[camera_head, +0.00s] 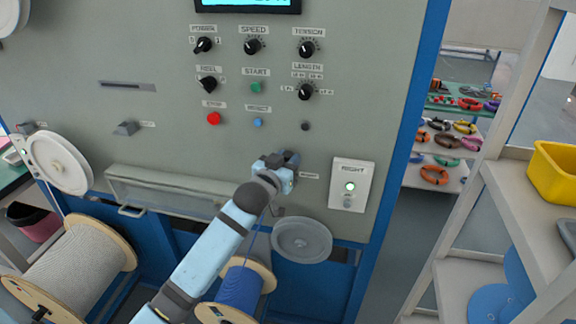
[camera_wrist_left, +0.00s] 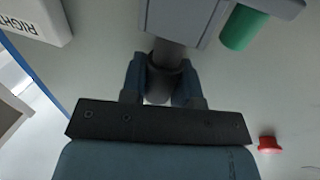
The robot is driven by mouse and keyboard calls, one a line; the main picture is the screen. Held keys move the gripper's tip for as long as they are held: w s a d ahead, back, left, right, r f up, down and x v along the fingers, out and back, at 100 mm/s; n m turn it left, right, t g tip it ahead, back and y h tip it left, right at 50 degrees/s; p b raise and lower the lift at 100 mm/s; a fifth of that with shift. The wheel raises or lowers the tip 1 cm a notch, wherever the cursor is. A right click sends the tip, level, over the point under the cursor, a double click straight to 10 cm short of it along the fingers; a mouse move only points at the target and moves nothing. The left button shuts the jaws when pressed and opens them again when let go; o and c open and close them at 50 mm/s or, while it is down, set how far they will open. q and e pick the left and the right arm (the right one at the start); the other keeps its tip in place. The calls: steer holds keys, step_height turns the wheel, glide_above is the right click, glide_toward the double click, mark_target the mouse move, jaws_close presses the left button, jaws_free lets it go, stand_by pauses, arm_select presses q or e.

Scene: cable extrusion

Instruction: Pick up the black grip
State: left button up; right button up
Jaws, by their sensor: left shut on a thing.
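The black grip (camera_wrist_left: 168,54) shows in the left wrist view as a dark, short cylinder projecting from the edge of a grey block (camera_wrist_left: 210,10). My left gripper (camera_wrist_left: 163,84) has its two blue-grey fingers shut on it, one on each side. In the head view my left gripper (camera_head: 277,172) is against the lower right part of the grey machine panel, left of the RIGHT switch plate (camera_head: 350,186). There the gripper mostly hides the grip. My right gripper is not in view.
The machine panel (camera_head: 165,60) carries knobs and buttons above my gripper. A grey round disc (camera_head: 302,240) and a blue cable spool (camera_head: 241,288) are below it. A large grey spool (camera_head: 75,265) stands at lower left. A shelf with a yellow bin (camera_head: 556,172) is at right.

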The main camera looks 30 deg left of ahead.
arm_select(q)
steer(key=shift+s+r, duration=0.2)
steer(key=shift+r, duration=0.25)
steer(key=shift+s+r, duration=0.2)
steer(key=shift+r, duration=0.25)
steer(key=s+b, duration=0.1)
steer(key=s, duration=1.6)
steer(key=shift+a, duration=0.2)
steer(key=shift+s+r, duration=0.1)
steer(key=shift+r, duration=0.05)
